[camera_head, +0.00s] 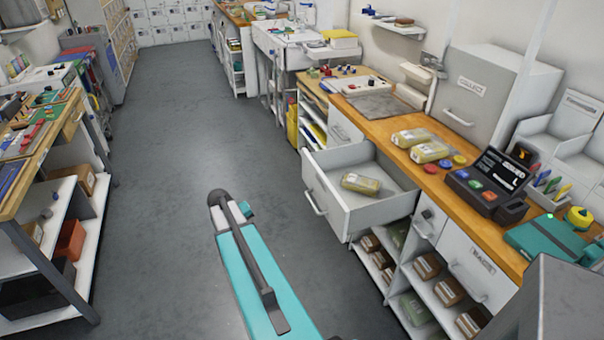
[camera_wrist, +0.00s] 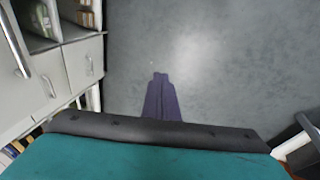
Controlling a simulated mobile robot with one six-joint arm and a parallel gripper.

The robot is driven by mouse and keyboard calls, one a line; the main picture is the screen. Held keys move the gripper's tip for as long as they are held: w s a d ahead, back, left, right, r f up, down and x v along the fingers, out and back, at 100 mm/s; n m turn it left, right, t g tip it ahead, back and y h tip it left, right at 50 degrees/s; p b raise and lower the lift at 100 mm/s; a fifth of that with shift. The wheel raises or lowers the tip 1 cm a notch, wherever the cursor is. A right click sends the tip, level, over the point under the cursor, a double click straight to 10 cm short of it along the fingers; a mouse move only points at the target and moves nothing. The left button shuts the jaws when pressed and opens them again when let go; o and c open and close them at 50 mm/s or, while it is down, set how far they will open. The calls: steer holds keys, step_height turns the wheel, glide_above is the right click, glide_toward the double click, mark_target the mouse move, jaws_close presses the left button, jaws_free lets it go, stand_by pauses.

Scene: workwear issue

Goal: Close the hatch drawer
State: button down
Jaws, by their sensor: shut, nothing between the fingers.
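The open drawer (camera_head: 322,196) is a white box with a bar handle, pulled well out from under the wooden counter. A yellowish packet (camera_head: 361,183) lies inside it. My teal arm reaches up from the bottom of the head view, to the left of the drawer and apart from it; my gripper is not clearly seen there. In the wrist view my gripper (camera_wrist: 160,77) is shut and empty, its dark fingers over bare grey floor. White drawer fronts with handles (camera_wrist: 88,66) show at left in that view; I cannot tell which one is the open drawer.
The counter (camera_head: 384,128) holds yellowish packets, a dark keypad device (camera_head: 490,183) and a grey COLLECT hatch (camera_head: 482,92). Open shelves below hold brown boxes. A shelved workbench (camera_head: 70,200) stands at left. The grey floor (camera_head: 165,150) between is clear.

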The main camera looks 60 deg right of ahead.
steer(key=s+d+r+m+h, duration=0.2)
steer(key=d+r+m+h, duration=0.1)
steer(key=d+r, duration=1.5)
steer(key=d, duration=0.4)
steer(key=shift+s+d, duration=0.3)
steer(key=shift+s, duration=0.1)
steer(key=shift+f, duration=0.1)
steer(key=s+d+f+p, duration=0.2)
steer(key=d+f+p, duration=0.3)
steer(key=d+f, duration=0.3)
steer(key=shift+d+p, duration=0.35)
steer(key=shift+d, duration=0.2)
